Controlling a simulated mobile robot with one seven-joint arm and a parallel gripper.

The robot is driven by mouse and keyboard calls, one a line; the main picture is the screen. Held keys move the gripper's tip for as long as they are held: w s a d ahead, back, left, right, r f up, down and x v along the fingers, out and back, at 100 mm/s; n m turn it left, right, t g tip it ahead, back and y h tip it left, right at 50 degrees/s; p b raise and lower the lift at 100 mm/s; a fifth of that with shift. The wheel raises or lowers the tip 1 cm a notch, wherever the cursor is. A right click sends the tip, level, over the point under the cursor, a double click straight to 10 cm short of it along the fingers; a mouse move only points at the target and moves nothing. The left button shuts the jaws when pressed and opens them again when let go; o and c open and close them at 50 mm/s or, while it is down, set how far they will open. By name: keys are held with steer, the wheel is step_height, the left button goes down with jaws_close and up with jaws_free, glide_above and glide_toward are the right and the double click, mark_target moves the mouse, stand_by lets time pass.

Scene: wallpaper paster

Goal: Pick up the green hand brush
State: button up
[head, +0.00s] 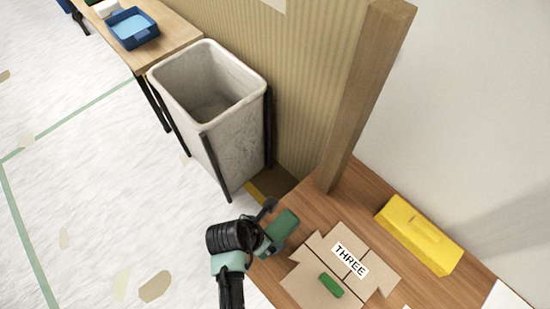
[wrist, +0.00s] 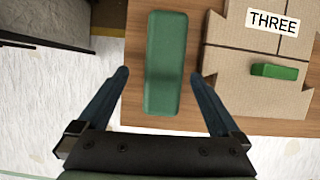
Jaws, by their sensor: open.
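A green block-shaped thing, which looks like the green hand brush (wrist: 166,62), lies at the left edge of the wooden table. In the head view the same green brush (head: 285,224) is partly hidden by my gripper. My gripper (wrist: 160,88) is open, with one finger on each side of the brush's near end in the wrist view. Neither finger visibly touches it. I cannot tell the height of the fingers above the table.
A cardboard piece labelled THREE (head: 312,283) with a small green block (head: 331,285) lies right of the brush. A yellow block (head: 419,235) lies beyond. A wooden post (head: 364,95) rises from the table (head: 357,192). A pale bin (head: 228,141) stands behind.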

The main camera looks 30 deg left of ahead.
mark_target(273, 234)
steer(key=x, duration=0.1)
steer(key=b+x, duration=0.1)
steer(key=x, duration=0.1)
steer(key=b+x, duration=0.1)
steer(key=x, duration=0.1)
steer(key=shift+d+f, duration=0.15)
steer(key=shift+d, duration=0.2)
steer(key=c, duration=1.5)
step_height(273, 234, up, 10)
steer(key=p, duration=0.3)
steer(key=shift+p, duration=0.3)
